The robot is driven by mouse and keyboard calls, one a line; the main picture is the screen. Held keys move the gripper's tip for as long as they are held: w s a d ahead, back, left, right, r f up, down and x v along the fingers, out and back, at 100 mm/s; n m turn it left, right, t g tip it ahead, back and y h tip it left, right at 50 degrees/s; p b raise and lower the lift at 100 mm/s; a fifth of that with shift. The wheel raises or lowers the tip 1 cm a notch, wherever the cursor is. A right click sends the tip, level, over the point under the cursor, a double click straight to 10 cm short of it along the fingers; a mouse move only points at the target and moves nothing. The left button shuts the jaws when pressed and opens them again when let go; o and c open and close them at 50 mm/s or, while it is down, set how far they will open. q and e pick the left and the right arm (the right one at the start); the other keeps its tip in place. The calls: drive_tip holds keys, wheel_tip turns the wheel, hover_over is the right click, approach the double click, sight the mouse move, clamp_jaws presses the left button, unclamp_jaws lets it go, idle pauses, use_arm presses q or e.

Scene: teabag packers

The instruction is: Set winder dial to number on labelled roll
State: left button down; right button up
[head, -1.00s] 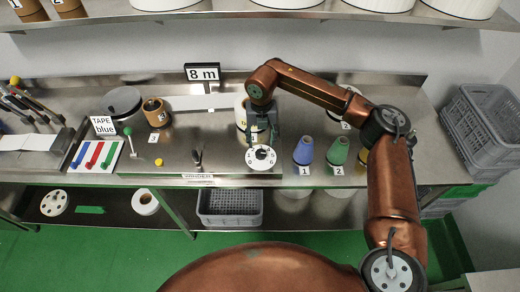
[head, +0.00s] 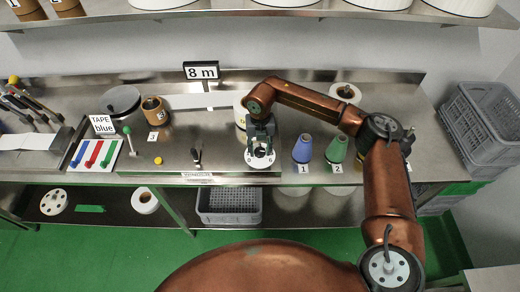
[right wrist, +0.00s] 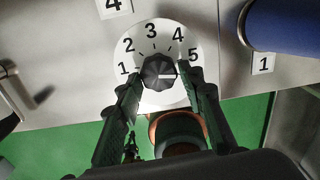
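The winder dial (head: 260,162) is a white disc at the bench's front edge. In the right wrist view the dial (right wrist: 132,94) shows numbers 1 to 5; its lower right is hidden by a finger. Its black knob (right wrist: 155,72) has a white mark pointing right, just below the 5. My right gripper (right wrist: 160,76) is open around the knob, fingertips on both sides; whether they touch it I cannot tell. A roll (head: 240,112) stands behind the right gripper (head: 261,148), partly hidden. A label reading 4 (right wrist: 114,6) lies behind the dial. My left gripper is not in view.
A blue cone (head: 302,149) labelled 1 and a green cone (head: 337,149) labelled 2 stand right of the dial. A sign (head: 201,71) reads 8 m. A black-tipped lever (head: 196,157) and a tray of coloured strips (head: 95,154) are left. Grey crates (head: 480,125) stand far right.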

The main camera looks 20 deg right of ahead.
drive_tip(key=c, duration=0.8)
drive_tip(key=shift+o, duration=0.2)
